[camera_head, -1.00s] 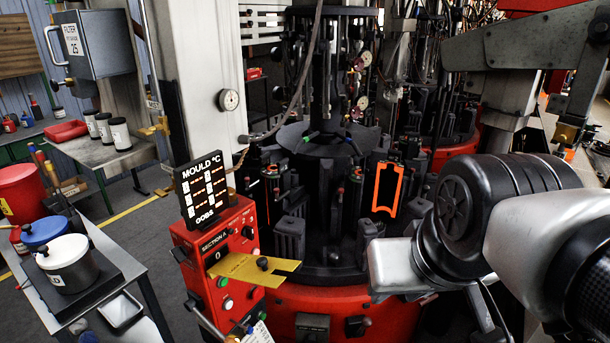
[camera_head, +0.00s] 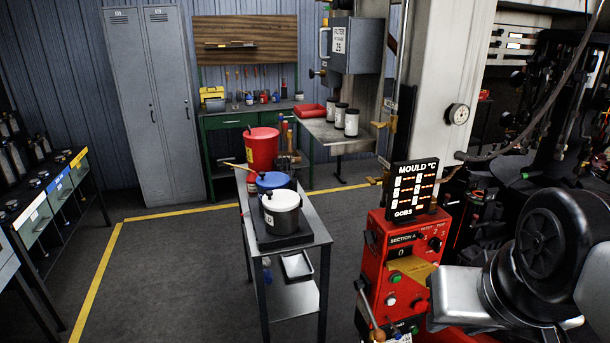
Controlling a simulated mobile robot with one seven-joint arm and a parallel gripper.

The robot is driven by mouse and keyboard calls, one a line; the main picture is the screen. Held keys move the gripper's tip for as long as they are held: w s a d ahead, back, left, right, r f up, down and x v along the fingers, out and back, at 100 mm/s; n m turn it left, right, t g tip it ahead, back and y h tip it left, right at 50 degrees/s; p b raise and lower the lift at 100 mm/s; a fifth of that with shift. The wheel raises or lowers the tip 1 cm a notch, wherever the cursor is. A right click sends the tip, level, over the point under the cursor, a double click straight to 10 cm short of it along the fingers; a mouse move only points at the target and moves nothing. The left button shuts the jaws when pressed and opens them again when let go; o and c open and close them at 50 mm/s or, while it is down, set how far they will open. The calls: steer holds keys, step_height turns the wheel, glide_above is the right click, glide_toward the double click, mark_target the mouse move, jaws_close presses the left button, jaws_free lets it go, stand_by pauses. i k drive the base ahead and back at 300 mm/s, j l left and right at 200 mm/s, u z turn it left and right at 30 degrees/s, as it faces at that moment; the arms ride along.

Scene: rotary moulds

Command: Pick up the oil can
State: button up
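I cannot pick out an oil can with certainty. A small red container (camera_head: 252,183) stands on the metal cart (camera_head: 318,226), partly hidden behind the blue-lidded pot (camera_head: 272,181); I cannot tell if it is the oil can. Small bottles and cans (camera_head: 263,98) on the green workbench (camera_head: 228,122) at the back are too small to tell apart. Part of my arm shows at the lower right, but my gripper is out of view.
Grey lockers (camera_head: 150,100) stand at the back, a drawer rack (camera_head: 62,190) at left. The floor (camera_head: 180,270) between is clear.

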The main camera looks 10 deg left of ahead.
mark_target(253, 189)
steer(key=j+u, duration=0.1)
steer(key=u, duration=0.75)
steer(key=z, duration=1.6)
steer(key=u, duration=1.6)
steer(key=i+j+u, duration=0.45)
steer(key=j, duration=0.2)
steer(key=i+j+u, duration=0.5)
steer(key=i+j+z, duration=0.2)
steer(key=i, duration=0.3)
steer(key=i+j+z, duration=0.15)
steer(key=i, duration=0.3)
steer(key=i+j+z, duration=0.2)
steer(key=i, duration=0.25)
